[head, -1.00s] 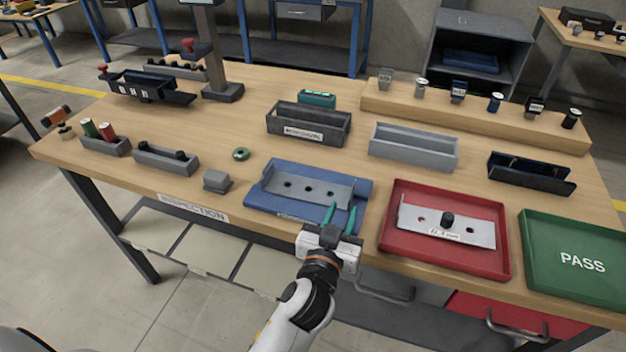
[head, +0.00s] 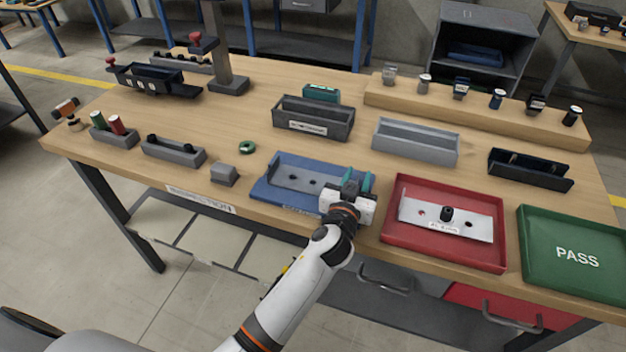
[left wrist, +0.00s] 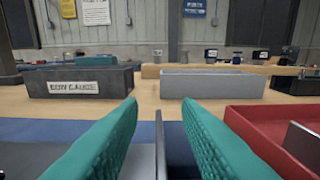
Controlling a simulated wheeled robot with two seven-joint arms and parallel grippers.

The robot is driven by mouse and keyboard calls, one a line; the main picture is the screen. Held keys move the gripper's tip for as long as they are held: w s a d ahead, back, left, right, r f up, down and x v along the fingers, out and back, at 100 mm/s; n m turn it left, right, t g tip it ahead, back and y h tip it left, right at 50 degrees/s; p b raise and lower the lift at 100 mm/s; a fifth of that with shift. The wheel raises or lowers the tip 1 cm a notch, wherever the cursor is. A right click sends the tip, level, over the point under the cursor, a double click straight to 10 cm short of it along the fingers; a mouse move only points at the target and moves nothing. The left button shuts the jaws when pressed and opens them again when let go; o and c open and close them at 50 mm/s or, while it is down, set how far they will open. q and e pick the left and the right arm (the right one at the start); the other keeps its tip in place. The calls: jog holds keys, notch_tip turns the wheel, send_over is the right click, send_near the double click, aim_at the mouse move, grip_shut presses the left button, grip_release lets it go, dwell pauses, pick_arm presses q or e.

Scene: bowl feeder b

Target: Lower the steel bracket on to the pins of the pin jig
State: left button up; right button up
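My right gripper is not in view.
A red tray (head: 398,238) holding a labelled metal plate with a black knob is close to the right. A green PASS tray (head: 577,257) lies beyond it. Behind stand a dark gauge box (head: 313,130) and a grey bin (head: 415,148). A small grey block (head: 224,175) is to the left.

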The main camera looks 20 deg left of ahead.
pick_arm(q)
jog(key=shift+s, duration=0.1)
jog(key=shift+c, duration=0.2)
grip_shut()
dwell(1.0)
jog(key=shift+r, duration=0.1)
